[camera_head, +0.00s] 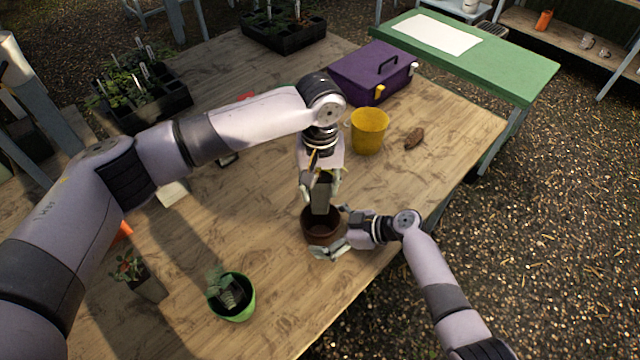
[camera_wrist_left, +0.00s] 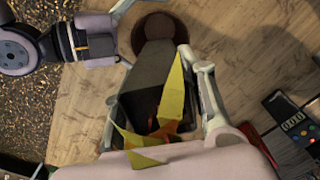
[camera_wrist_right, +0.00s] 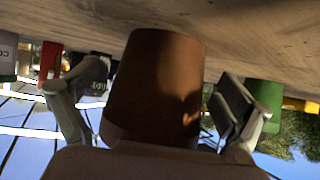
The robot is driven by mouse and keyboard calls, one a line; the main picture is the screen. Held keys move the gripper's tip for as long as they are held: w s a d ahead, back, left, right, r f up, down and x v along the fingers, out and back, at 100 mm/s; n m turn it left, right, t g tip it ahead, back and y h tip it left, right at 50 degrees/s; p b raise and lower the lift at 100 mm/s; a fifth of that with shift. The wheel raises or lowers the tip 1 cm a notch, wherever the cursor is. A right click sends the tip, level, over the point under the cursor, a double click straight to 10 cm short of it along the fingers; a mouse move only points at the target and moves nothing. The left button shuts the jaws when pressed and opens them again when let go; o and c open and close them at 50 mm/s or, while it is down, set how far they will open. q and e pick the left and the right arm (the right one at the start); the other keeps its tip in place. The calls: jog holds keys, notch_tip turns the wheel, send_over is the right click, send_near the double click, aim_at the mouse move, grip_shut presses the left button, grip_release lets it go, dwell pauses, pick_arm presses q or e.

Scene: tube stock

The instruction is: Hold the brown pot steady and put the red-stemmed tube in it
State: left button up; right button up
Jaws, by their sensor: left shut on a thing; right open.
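The brown pot (camera_head: 321,228) stands upright near the table's right edge. It shows large between the fingers in the right wrist view (camera_wrist_right: 155,85). My right gripper (camera_head: 336,232) is open, with a finger on either side of the pot and gaps visible. My left gripper (camera_head: 320,192) is shut on a dark grey square tube (camera_head: 321,200), roughly upright above the brown pot. In the left wrist view the tube (camera_wrist_left: 155,70) overlaps the pot (camera_wrist_left: 185,35), and yellow-green leaves (camera_wrist_left: 172,95) and a little red show at its near end. I cannot tell whether its lower end is below the rim.
A yellow pot (camera_head: 369,133), a brown lump (camera_head: 414,138) and a purple toolbox (camera_head: 365,75) stand behind. A green pot (camera_head: 234,311) and another planted tube (camera_head: 148,286) are at the front left. Black plant trays (camera_head: 160,108) stand at the back. A meter (camera_wrist_left: 297,125) lies nearby.

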jog(key=shift+c, duration=0.3)
jog(key=c, duration=0.9)
